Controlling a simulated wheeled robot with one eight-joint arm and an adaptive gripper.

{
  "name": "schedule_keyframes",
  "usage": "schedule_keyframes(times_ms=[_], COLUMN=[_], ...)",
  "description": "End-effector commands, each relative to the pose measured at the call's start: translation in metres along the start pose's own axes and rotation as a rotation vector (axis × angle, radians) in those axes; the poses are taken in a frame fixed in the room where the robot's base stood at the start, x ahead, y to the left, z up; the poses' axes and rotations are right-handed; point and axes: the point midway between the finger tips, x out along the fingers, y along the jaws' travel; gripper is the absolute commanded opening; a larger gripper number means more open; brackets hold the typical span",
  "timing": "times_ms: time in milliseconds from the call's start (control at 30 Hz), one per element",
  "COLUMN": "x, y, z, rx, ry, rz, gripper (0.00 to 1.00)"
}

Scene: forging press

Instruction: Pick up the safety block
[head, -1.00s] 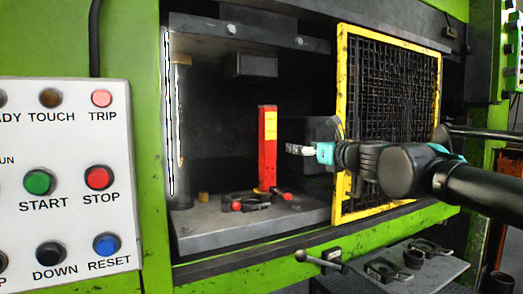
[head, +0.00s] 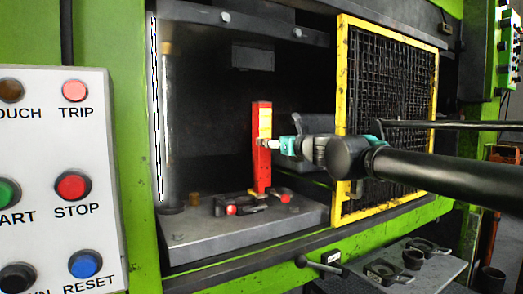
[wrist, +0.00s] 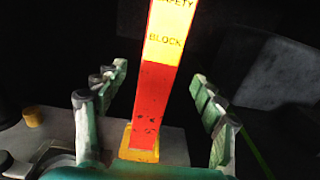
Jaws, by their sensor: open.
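The safety block (head: 261,165) is a tall red post with a yellow label, standing upright on the press bed inside the open press. In the wrist view the block (wrist: 157,95) rises between my two fingers, with "SAFETY BLOCK" on its yellow part and a yellow foot at its base. My gripper (head: 268,144) is beside the block's upper half in the head view, reaching in from the right. In the wrist view my gripper (wrist: 155,110) is open, one finger on each side of the block, with visible gaps on both sides.
Red-tipped clamps (head: 232,208) lie on the press bed (head: 190,248) around the block's foot. A yellow-framed mesh guard (head: 341,120) stands right of the opening, near my arm. A control panel (head: 60,190) is at the left. A small shelf (head: 440,272) with tools is at lower right.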

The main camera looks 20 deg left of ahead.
Motion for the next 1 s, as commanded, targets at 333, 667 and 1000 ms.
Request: schedule_keyframes(times_ms=[333, 667, 1000], x=[0.027, 0.068, 0.075], y=[0.000, 0.001, 0.001], z=[0.000, -0.001, -0.001], rx=[0.000, 0.000, 0.000], ry=[0.000, 0.000, 0.000], rz=[0.000, 0.000, 0.000], gripper=[0.69, 0.69, 0.69])
